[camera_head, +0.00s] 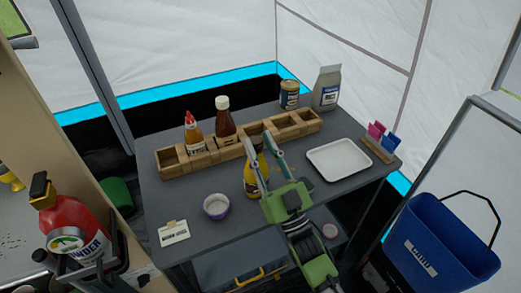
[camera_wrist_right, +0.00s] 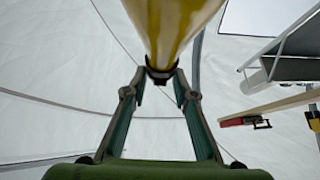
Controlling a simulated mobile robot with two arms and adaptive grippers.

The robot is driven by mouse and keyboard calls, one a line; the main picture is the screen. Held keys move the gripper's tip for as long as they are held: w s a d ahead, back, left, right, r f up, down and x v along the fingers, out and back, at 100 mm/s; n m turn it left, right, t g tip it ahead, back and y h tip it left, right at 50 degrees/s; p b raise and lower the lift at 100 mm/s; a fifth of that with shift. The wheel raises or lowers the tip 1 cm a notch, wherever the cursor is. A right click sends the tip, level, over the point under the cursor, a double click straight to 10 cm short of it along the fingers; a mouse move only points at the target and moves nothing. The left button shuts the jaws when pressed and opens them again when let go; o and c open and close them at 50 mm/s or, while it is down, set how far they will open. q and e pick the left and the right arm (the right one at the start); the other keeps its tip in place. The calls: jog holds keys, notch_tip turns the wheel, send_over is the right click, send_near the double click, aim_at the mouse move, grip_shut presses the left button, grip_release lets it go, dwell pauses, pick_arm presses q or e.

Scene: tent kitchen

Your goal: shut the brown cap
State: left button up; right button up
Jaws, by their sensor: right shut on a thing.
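A yellow squeeze bottle (camera_head: 250,183) stands near the middle of the dark table, partly hidden behind my right gripper. My right gripper (camera_head: 259,150) reaches in from the front, its fingers at the bottle's top. In the right wrist view, the yellow bottle (camera_wrist_right: 172,25) tapers to its dark brown cap (camera_wrist_right: 161,74). The right gripper (camera_wrist_right: 160,88) has one fingertip on each side of the cap and is shut on it. Whether the cap is fully seated cannot be told. The cap is hidden in the head view. My left gripper is not in view.
A wooden crate rack (camera_head: 172,163) with sauce bottles runs behind the yellow bottle. A white tray (camera_head: 338,160) lies right, a purple-rimmed bowl (camera_head: 216,206) and card (camera_head: 173,233) left. A can (camera_head: 289,94) and bag (camera_head: 327,88) stand behind. A blue bucket (camera_head: 440,250) is far right.

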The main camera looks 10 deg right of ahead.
dwell(0.3)
jog(key=o, duration=1.1)
jog(key=v, duration=1.2)
jog(key=shift+f, duration=0.1)
